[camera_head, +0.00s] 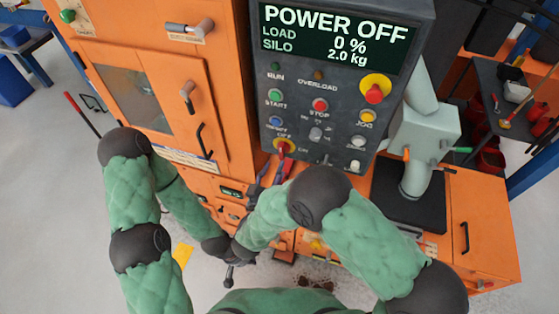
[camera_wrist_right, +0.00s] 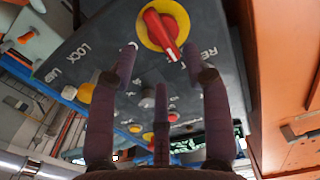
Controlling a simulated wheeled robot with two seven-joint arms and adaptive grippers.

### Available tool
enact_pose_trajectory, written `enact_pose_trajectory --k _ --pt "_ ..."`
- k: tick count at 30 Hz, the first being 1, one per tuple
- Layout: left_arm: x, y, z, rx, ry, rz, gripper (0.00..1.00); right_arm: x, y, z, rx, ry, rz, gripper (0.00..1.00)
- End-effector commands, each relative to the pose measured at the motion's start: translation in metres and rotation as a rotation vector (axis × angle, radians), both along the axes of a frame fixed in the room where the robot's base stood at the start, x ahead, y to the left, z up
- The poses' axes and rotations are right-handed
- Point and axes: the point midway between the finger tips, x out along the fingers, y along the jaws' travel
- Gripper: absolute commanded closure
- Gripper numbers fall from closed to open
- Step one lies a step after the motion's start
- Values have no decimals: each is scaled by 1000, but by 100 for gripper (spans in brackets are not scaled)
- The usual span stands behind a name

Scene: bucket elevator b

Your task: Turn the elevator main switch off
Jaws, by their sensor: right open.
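The elevator main switch (camera_head: 284,147) is a red rotary handle on a yellow plate, low on the dark control panel, beside the word OFF. The panel's display (camera_head: 335,38) reads POWER OFF. In the right wrist view the red handle (camera_wrist_right: 162,32) sits just beyond my fingertips, tilted on its yellow disc. My right gripper (camera_wrist_right: 160,58) is open and empty, its fingers apart on either side below the handle; I see no clear contact. In the head view my right gripper (camera_head: 277,172) is just below the switch. My left gripper (camera_head: 231,272) is low and small; its fingers are unclear.
A red emergency button (camera_head: 375,92) and several smaller buttons are on the panel above the switch. An orange cabinet (camera_head: 160,100) stands left, and a grey-green machine (camera_head: 425,135) right. My right forearm covers part of the area below the panel.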

Motion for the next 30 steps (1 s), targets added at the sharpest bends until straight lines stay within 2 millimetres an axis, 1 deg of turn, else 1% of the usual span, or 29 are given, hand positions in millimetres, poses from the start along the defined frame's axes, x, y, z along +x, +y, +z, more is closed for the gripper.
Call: enact_pose_trajectory --k 1,6,12,17,30 --pt "0 0 0 0 0 0 100 -11 5 0 -3 0 6 51" --pt "0 0 0 0 0 0 100 -36 13 0 -2 1 5 51" --pt "0 0 0 0 0 0 100 -54 18 -1 -2 2 2 51" --pt "0 0 0 0 0 0 100 -59 19 -1 -2 2 1 51" --pt "0 0 0 0 0 0 100 -59 19 -1 -2 2 0 51"
